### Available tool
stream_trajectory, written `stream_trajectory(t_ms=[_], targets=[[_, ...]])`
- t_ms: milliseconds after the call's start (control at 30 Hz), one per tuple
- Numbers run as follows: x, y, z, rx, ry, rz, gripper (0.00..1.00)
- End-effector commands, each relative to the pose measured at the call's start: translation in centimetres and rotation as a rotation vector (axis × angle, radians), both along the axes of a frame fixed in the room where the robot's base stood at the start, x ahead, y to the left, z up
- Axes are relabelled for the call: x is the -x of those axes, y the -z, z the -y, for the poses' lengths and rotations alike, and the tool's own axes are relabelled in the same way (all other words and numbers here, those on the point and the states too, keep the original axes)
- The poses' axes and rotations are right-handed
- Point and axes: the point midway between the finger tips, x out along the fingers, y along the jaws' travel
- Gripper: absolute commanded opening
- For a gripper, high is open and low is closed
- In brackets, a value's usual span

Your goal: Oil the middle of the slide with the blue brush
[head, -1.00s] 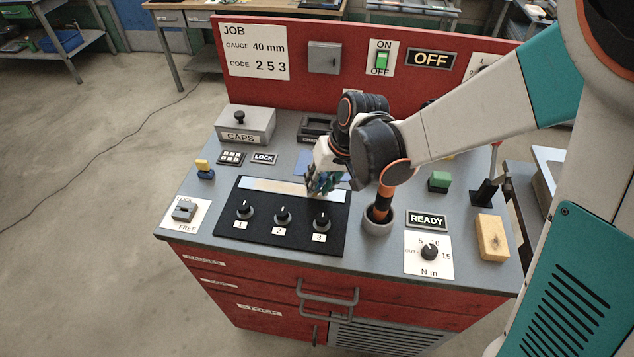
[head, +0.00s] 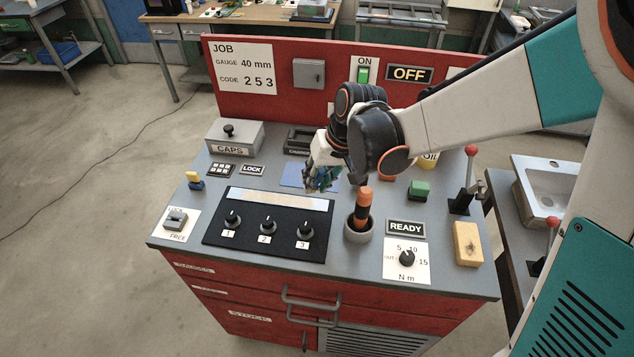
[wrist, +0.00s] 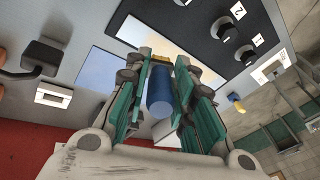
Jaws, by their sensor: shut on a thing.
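My gripper (head: 322,181) is shut on the blue brush (wrist: 160,97), whose blue cylinder sits between the teal fingers (wrist: 163,64) in the wrist view. A yellow part shows at its far end; the bristles are not clear. I take the slide to be the long pale, shiny strip (head: 278,199) along the back of the black panel. It also shows in the wrist view (wrist: 157,37). My gripper hangs just behind and near the strip's right end. I cannot tell whether the brush touches anything.
The black panel (head: 225,243) bears three knobs. An orange-handled tool (head: 362,208) stands in a grey holder right of it. A blue flat patch (head: 293,173) lies behind the strip. The OIL cup (head: 429,160), a green block (head: 419,190) and a red-knobbed lever (head: 470,165) are to the right.

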Motion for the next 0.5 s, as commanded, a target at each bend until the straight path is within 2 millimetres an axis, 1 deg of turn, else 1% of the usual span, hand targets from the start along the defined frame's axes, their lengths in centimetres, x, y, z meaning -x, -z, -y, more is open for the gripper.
stream_trajectory(t_ms=[33, 200, 500], targets=[[-0.1, -0.8, 0.0, 0.0, 0.001, 0.0, 0.0], [-0.4, -2.0, 0.0, -0.001, 0.002, 0.0, 0.0], [-0.5, -2.1, -0.1, 0.0, 0.002, 0.001, 0.0]])
